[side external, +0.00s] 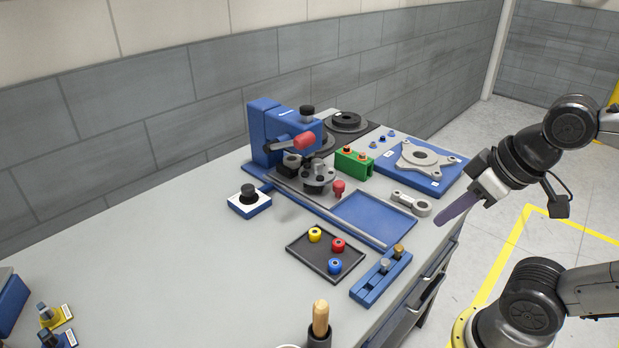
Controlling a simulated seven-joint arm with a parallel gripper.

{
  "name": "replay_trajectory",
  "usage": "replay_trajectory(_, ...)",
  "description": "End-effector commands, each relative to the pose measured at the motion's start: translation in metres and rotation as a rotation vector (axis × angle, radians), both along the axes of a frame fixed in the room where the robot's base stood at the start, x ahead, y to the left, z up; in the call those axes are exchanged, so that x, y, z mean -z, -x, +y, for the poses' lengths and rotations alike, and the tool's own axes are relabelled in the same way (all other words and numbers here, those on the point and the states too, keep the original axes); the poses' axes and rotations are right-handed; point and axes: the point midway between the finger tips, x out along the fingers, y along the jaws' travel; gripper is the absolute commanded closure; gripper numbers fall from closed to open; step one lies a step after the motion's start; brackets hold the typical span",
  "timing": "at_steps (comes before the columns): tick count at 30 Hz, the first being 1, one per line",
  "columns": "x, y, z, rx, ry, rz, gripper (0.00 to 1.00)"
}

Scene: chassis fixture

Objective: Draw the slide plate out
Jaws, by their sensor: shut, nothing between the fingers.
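The blue fixture (262,128) stands at the back of the bench, with a red-ended lever and a black knob on top. At its foot a long blue base (372,215) with light rails runs toward the lower right; its near end is bare. What looks like the slide plate, a dark grey plate (288,184), lies at the fixture end of this base, with a grey clamp part (318,174) and a small red knob (338,187) on or beside it. The plate is partly hidden. My gripper (440,222) is shut and empty, right of the base and apart from it.
A grey link part (411,203) lies between the base and my gripper. A black tray (312,262) with coloured rings and a blue block with pins (380,277) stand in front. A green block (354,162) and a blue plate (449,184) with a grey casting stand behind.

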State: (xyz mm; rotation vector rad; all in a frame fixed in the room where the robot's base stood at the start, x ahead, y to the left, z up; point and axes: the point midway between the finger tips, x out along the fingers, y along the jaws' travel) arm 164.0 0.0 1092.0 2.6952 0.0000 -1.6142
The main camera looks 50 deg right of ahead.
Motion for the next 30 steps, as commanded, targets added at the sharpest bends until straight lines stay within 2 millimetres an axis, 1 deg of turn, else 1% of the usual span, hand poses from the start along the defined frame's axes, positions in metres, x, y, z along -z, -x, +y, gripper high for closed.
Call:
replay_trajectory(2,0.000,0.000,0.000,0.000,0.000,0.000,1.00)
replay_trajectory(6,0.002,0.003,0.000,-0.025,0.013,0.018,0.75)
replay_trajectory(7,-0.002,0.004,0.000,-0.038,0.020,0.020,0.69)
replay_trajectory(11,-0.032,-0.008,-0.001,-0.085,0.050,0.009,0.46)
replay_trajectory(13,-0.051,-0.022,-0.003,-0.107,0.067,0.021,0.33)
replay_trajectory(14,-0.059,-0.029,-0.004,-0.117,0.073,0.030,0.31)
replay_trajectory(15,-0.068,-0.040,-0.005,-0.127,0.082,0.043,0.31)
replay_trajectory(17,-0.081,-0.056,-0.008,-0.142,0.093,0.064,0.31)
replay_trajectory(18,-0.089,-0.068,-0.010,-0.151,0.100,0.079,0.31)
replay_trajectory(20,-0.098,-0.087,-0.014,-0.161,0.109,0.105,0.31)
replay_trajectory(22,-0.107,-0.111,-0.019,-0.172,0.117,0.138,0.31)
replay_trajectory(26,-0.113,-0.158,-0.032,-0.188,0.126,0.202,0.31)
replay_trajectory(30,-0.104,-0.208,-0.049,-0.193,0.126,0.273,0.31)
